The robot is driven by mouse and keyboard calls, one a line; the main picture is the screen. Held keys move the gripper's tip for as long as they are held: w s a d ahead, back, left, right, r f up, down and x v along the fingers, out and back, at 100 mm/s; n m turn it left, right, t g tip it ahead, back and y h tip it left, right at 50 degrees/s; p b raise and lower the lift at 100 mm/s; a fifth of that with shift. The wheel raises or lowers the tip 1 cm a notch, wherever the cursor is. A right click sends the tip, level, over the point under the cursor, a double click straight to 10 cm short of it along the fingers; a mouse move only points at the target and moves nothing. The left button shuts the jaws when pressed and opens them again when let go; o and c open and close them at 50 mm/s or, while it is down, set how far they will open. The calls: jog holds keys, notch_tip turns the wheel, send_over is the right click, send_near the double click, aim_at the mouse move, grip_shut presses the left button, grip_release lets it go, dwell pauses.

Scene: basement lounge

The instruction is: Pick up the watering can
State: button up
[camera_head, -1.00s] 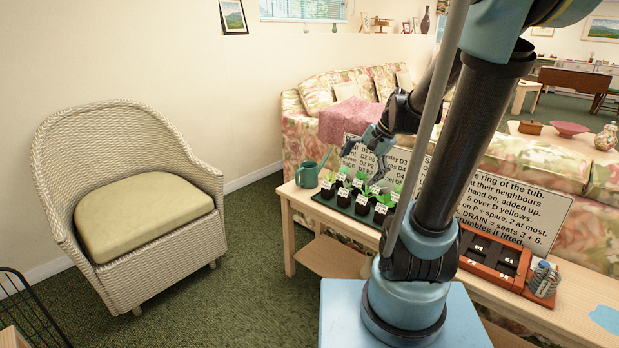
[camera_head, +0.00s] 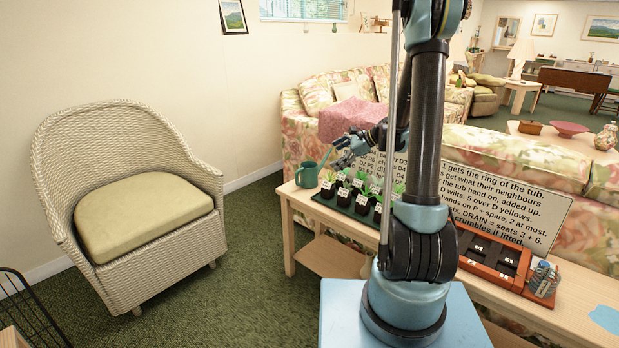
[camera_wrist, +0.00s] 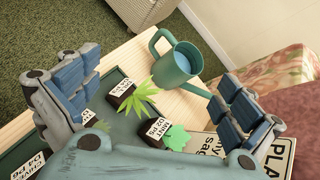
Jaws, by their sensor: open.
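The green watering can (camera_head: 308,175) stands upright at the left end of the wooden table (camera_head: 296,197) in the head view. In the wrist view the can (camera_wrist: 170,64) shows its handle on the left, blue water inside, and its spout pointing toward the lower right. My gripper (camera_head: 343,151) is just right of the can and slightly above the plants. In the wrist view my gripper (camera_wrist: 163,93) has its two padded fingers wide apart and nothing between them. The can lies beyond the fingertips, with the spout close to the right finger.
A green tray (camera_wrist: 112,78) of labelled seedling pots (camera_head: 345,196) sits right beside the can. A text board (camera_head: 500,208) stands behind the pots. An orange tray (camera_head: 478,268) is farther right. A floral sofa (camera_head: 300,130) is behind the table, a wicker chair (camera_head: 125,190) to the left.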

aim_at(308, 170)
jog(key=w+a+f+m+y, duration=0.1)
jog(key=w+f+m+y, duration=0.1)
jog(key=w+f+m, duration=0.35)
jog(key=shift+n+t, duration=0.3)
jog(key=shift+n, duration=0.45)
jog(key=x, duration=0.8)
jog(key=f+x, duration=0.1)
jog(key=x, duration=0.4)
jog(key=shift+w+d, duration=0.3)
jog(key=shift+w, duration=0.1)
jog(key=c, duration=1.7)
